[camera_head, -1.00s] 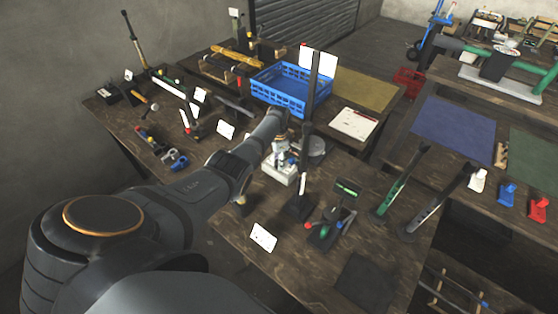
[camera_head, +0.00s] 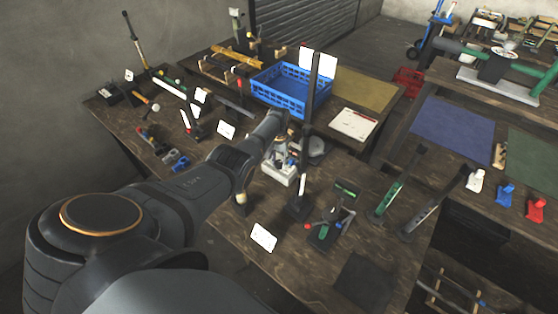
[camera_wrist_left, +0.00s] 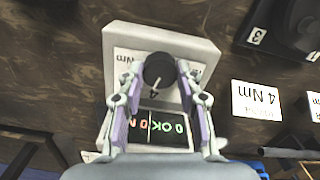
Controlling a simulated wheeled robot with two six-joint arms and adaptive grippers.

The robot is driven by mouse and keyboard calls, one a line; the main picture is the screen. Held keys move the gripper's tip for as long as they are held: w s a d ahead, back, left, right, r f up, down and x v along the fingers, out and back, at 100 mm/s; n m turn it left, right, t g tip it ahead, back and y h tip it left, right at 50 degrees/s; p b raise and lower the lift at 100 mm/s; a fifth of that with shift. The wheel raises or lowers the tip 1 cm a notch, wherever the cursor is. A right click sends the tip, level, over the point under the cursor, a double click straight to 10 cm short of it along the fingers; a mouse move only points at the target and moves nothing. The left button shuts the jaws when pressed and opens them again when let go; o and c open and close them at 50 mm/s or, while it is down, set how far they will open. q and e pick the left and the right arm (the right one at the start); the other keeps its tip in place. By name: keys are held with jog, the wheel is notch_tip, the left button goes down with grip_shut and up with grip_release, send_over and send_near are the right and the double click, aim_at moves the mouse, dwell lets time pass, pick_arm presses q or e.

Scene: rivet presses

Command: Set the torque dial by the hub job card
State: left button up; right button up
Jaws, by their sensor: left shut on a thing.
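The torque dial (camera_wrist_left: 159,68) is a dark round knob with a white pointer mark, on a pale tester box. In the left wrist view a white label with an upside-down 4 lies behind the knob, partly covered. Below the knob, a dark display (camera_wrist_left: 158,128) shows upside-down coloured letters, including OK. My left gripper (camera_wrist_left: 159,72) has its fingers on both sides of the knob, shut on it. In the head view the tester box (camera_head: 280,173) stands under my left gripper (camera_head: 282,153). A white card (camera_wrist_left: 257,102) reads 4 Nm upside down. My right gripper is not in view.
A blue crate (camera_head: 278,103) stands at the back. A rack with red and green handles (camera_head: 325,228) is to the right, and a white card (camera_head: 264,237) stands at the front.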

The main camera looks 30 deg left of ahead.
aim_at(279, 162)
pick_arm(q)
jog(key=shift+n, duration=1.5)
jog(key=o, duration=1)
jog(key=shift+o, duration=0.7)
notch_tip(279, 162, up, 12)
